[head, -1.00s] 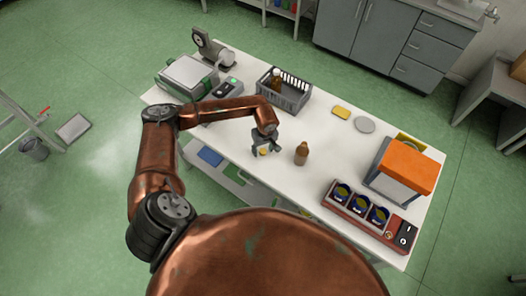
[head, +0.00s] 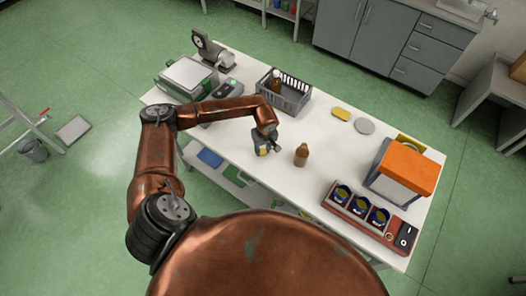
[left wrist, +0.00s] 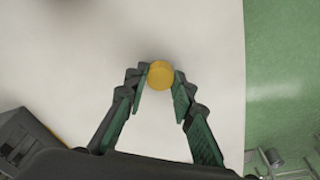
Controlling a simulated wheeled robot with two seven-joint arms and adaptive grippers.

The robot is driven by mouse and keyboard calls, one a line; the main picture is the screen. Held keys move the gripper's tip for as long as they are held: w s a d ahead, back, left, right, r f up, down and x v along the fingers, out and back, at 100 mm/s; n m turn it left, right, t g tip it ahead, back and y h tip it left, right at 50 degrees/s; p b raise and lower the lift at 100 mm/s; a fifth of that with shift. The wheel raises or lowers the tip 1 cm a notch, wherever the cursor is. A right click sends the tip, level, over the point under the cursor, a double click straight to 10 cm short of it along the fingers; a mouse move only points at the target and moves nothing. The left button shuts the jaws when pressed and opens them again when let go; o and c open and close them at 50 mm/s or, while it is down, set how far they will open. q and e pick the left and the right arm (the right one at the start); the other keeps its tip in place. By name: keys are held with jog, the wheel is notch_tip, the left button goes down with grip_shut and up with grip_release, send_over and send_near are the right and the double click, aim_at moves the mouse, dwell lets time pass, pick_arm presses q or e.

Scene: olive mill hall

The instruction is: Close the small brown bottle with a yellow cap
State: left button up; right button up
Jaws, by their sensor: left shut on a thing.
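The small brown bottle (head: 301,156) stands upright on the white table (head: 322,132) with no yellow cap visible on it. The yellow cap (left wrist: 160,75) is between the fingertips of my left gripper (left wrist: 160,80) in the left wrist view. My left gripper (head: 267,150) is shut on the cap in the head view, just left of the bottle and low over the table, close to its near edge. The fingers partly hide the cap there. The right gripper does not show.
A grey crate (head: 293,104) with a brown bottle (head: 276,84) stands behind the gripper. A yellow block (head: 341,113) and a grey disc (head: 365,126) lie farther back. An orange-topped box (head: 408,165) and a red tray of tins (head: 343,212) stand right.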

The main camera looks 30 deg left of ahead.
pick_arm(q)
notch_tip(320, 180, up, 2)
jog(key=shift+r+b, duration=0.25)
jog(key=shift+b, duration=0.3)
jog(key=s+d+r+b, duration=0.2)
jog(key=s+d+r, duration=0.7)
jog(key=s, duration=0.1)
jog(key=shift+d+r, duration=0.4)
jog(key=shift+s, duration=0.1)
jog(key=shift+w+d+r+m+t+h+b, duration=0.1)
jog(key=shift+d+r+m+h+b, duration=0.3)
jog(key=shift+m, duration=1.35)
jog(key=shift+w+d+r+m+t+b, duration=0.15)
jog(key=shift+m+b, duration=0.55)
jog(key=shift+m, duration=1)
jog(key=shift+d+r+m+t+h+b, duration=0.2)
jog(key=shift+m+b, duration=0.35)
jog(key=shift+m, duration=1.2)
